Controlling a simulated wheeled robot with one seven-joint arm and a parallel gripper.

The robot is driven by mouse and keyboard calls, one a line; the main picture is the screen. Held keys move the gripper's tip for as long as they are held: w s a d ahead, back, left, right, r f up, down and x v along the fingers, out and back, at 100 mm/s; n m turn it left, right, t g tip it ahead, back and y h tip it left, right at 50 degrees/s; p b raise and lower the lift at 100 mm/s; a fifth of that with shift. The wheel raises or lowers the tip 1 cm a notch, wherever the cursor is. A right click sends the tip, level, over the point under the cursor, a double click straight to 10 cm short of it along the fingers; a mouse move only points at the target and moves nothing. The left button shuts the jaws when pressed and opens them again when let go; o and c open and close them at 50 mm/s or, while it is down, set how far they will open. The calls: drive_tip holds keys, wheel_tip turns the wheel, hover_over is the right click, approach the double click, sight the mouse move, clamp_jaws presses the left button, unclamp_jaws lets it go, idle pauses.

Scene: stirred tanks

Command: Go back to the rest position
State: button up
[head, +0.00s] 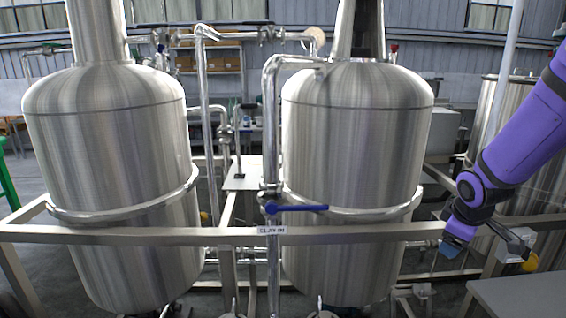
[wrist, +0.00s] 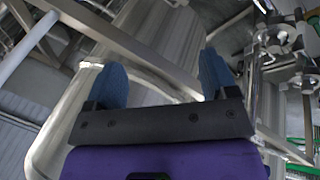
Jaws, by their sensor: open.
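My purple arm reaches in from the right in the head view. My gripper (head: 453,246) hangs at its end, in front of and to the right of the right tank (head: 355,140). In the wrist view my gripper (wrist: 162,80) shows two blue fingertips held apart with nothing between them. A steel tank and frame bars lie beyond the fingers there. The gripper appears apart from the tank.
A steel rail (head: 150,235) with a label (head: 272,230) runs across the front of both tanks. A blue-handled valve (head: 296,208) sits on the middle pipe. The left tank (head: 105,140) stands at the left. A grey surface (head: 520,295) is at the lower right.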

drive_tip(key=s+a+r+m+y, duration=0.1)
drive_tip(key=s+a+r+m, duration=0.3)
drive_tip(key=s+r, duration=0.5)
drive_tip(key=s+a+r+m, duration=0.4)
drive_tip(key=s+r, duration=0.5)
drive_tip(key=s, duration=0.5)
drive_tip(key=shift+s+a+r+m+t+y, duration=0.2)
drive_tip(key=shift+a+m+t+y, duration=0.15)
drive_tip(key=shift+a, duration=0.5)
